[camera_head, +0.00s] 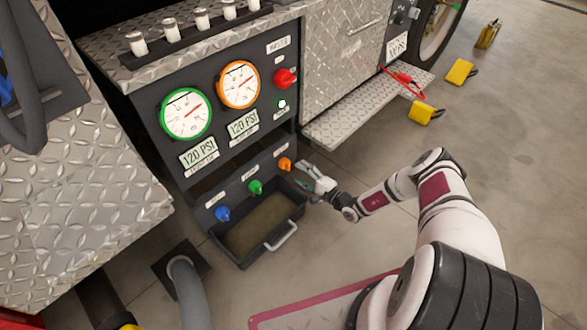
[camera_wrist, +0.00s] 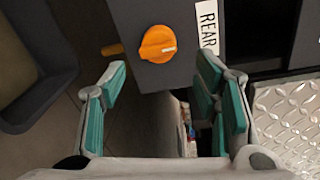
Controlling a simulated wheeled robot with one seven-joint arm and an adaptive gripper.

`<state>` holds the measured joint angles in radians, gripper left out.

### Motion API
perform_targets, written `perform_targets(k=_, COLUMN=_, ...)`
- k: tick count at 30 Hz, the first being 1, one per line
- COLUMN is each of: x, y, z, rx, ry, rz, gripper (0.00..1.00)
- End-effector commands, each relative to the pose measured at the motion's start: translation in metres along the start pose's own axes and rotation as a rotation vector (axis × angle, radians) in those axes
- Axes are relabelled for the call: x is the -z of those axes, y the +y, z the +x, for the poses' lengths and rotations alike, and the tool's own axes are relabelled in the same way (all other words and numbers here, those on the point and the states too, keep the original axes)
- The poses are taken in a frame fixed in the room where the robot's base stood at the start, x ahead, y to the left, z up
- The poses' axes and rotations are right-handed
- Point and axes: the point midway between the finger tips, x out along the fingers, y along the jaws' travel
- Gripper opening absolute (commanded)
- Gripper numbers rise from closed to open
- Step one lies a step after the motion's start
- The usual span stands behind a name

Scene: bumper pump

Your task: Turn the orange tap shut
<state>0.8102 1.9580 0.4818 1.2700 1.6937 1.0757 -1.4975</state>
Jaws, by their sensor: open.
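The orange tap (camera_head: 285,164) is a round knob at the right end of the lower panel, beside a green tap (camera_head: 255,187) and a blue tap (camera_head: 222,213). In the wrist view the orange tap (camera_wrist: 158,44) has a pale mark on its right side and sits ahead of my fingers, near the middle between them. My gripper (camera_head: 308,176) is just right of the tap. In the wrist view my gripper (camera_wrist: 162,85) is open and empty, with green pads, and its fingers do not touch the tap.
A dark tray (camera_head: 239,263) with a pale handle (camera_head: 281,237) lies below the taps. A diamond-plate step (camera_head: 360,115) juts out to the upper right. A REAR label (camera_wrist: 208,27) is right of the orange tap. Yellow chocks (camera_head: 425,112) stand on the open floor at right.

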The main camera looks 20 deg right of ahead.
Motion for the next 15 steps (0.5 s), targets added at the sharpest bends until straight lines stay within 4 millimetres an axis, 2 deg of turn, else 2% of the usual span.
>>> perform_targets(k=1, x=0.001, y=0.000, z=-0.012, rx=0.001, ry=0.004, rz=0.003, gripper=0.56)
perform_targets(k=6, x=0.001, y=-0.001, z=-0.039, rx=0.001, ry=0.003, rz=0.001, gripper=0.56)
perform_targets(k=10, x=0.001, y=-0.001, z=-0.051, rx=0.001, ry=0.002, rz=0.001, gripper=0.56)
perform_targets(k=15, x=0.001, y=0.000, z=-0.056, rx=0.001, ry=0.001, rz=-0.001, gripper=0.56)
